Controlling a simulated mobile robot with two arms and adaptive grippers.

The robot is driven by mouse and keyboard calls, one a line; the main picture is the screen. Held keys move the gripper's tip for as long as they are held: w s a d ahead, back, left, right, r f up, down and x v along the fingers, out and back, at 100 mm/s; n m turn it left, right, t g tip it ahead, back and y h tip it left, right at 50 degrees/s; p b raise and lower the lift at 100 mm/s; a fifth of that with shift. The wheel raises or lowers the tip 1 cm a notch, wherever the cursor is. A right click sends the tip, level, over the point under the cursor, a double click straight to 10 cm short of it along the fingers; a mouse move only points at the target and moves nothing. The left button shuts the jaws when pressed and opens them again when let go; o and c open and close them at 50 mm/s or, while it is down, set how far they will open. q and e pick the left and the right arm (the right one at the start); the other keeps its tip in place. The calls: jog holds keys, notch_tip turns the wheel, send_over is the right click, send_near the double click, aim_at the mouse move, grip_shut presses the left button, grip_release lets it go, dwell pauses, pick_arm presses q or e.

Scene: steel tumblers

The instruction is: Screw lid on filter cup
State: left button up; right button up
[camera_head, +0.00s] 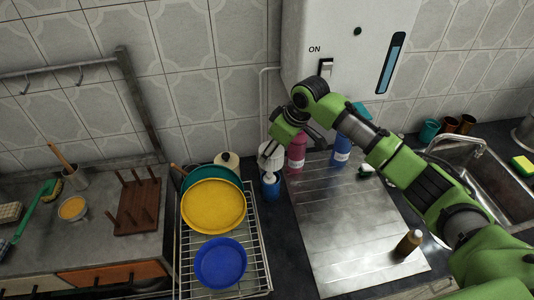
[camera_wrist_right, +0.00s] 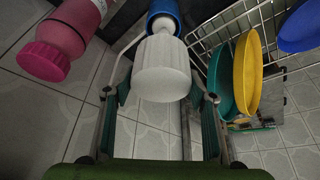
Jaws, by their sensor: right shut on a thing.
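A white ribbed lid (camera_wrist_right: 162,72) lies between the fingers of my right gripper (camera_wrist_right: 160,98) in the right wrist view. The lid is in line with the cup's narrower white neck. I cannot tell whether they touch or are threaded together. My left gripper is not in view.
A wire rack (camera_head: 258,240) with yellow (camera_head: 213,205) and blue plates (camera_head: 221,262) stands to the left. A pink bottle (camera_head: 297,155) and a blue bottle (camera_head: 342,150) stand close on the right.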

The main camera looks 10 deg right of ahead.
jog(key=shift+w+a, duration=0.1)
jog(key=shift+a, duration=0.05)
jog(key=shift+r+p, duration=0.15)
jog(key=shift+p, duration=0.5)
jog(key=shift+f+b, duration=0.3)
jog(key=shift+f, duration=0.2)
jog(key=shift+f+b, duration=0.45)
jog(key=shift+f, duration=1.35)
pick_arm(q)
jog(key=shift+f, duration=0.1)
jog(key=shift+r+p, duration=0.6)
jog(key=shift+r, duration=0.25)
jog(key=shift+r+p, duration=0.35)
jog(key=shift+p, duration=0.25)
